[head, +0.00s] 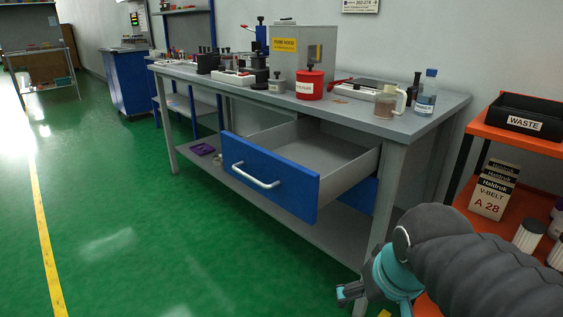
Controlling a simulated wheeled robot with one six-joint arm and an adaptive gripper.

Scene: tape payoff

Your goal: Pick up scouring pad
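I cannot make out a scouring pad for certain in the head view. A small flat purple item (203,149) lies at the left end of the workbench's lower shelf, with a small pale item beside it; both are too small to identify. The blue-fronted drawer (268,178) is pulled out, and the part of its grey floor that shows is bare. My gripper (347,293) is low at the bottom right, in front of the bench's right leg and apart from the drawer. It is partly hidden by my arm, and its finger opening is unclear.
The grey workbench (433,122) holds a red container (310,86), a jug (386,103), a blue-labelled bottle (427,92) and a fume hood box (302,48). An orange shelf cart (520,138) with a black waste bin (527,117) stands at right. Green floor is clear at left.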

